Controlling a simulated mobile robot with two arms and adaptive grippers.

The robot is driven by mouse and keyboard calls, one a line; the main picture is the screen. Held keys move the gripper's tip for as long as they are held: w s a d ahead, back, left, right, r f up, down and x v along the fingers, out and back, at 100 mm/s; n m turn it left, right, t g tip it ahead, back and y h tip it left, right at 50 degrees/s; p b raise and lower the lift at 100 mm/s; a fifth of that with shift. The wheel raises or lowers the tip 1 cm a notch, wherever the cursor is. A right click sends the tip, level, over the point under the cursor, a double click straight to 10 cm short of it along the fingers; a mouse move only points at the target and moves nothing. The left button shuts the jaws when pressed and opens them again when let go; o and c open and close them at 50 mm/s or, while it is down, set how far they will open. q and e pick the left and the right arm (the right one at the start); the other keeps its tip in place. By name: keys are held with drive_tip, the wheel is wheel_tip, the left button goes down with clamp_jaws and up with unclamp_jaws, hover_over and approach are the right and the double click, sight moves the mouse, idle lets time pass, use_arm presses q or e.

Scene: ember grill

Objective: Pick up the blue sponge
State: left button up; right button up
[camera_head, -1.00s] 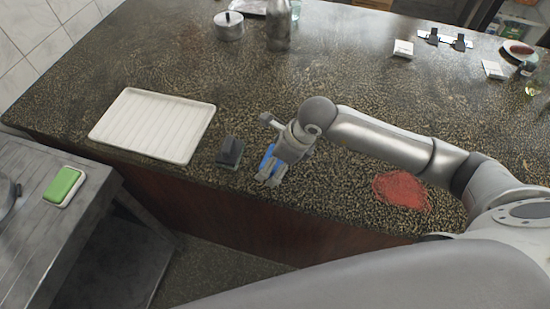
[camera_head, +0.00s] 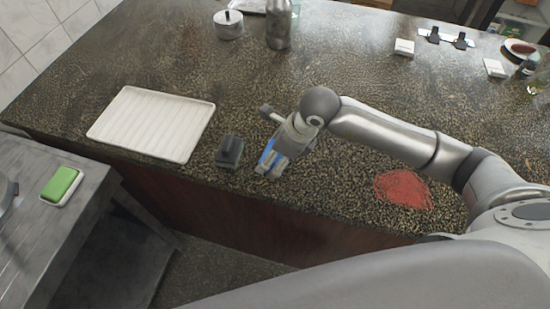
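The blue sponge (camera_head: 267,155) is near the front edge of the stone counter. Only part of its blue surface shows, since my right gripper covers the rest. My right gripper (camera_head: 271,169) comes in from the right and is right at the sponge, with its fingers pointing toward the front edge. I cannot tell whether the fingers are closed on the sponge or only around it, or whether the sponge is off the counter. My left gripper is not in view.
A dark block-like object (camera_head: 229,151) stands just left of my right gripper. A white ribbed tray (camera_head: 152,123) lies further left. A red mesh patch (camera_head: 402,189) lies to the right. A green sponge (camera_head: 61,184) lies on the grey side table. The counter's middle is clear.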

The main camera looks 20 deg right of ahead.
drive_tip(key=shift+w+r+b, duration=0.1)
drive_tip(key=shift+r+b, duration=0.5)
drive_tip(key=shift+r, duration=0.1)
drive_tip(key=s+a+r+b, duration=0.3)
drive_tip(key=s+a+r, duration=0.5)
drive_tip(key=s+r, duration=0.2)
drive_tip(key=shift+s+a, duration=0.15)
drive_tip(key=shift+s, duration=0.6)
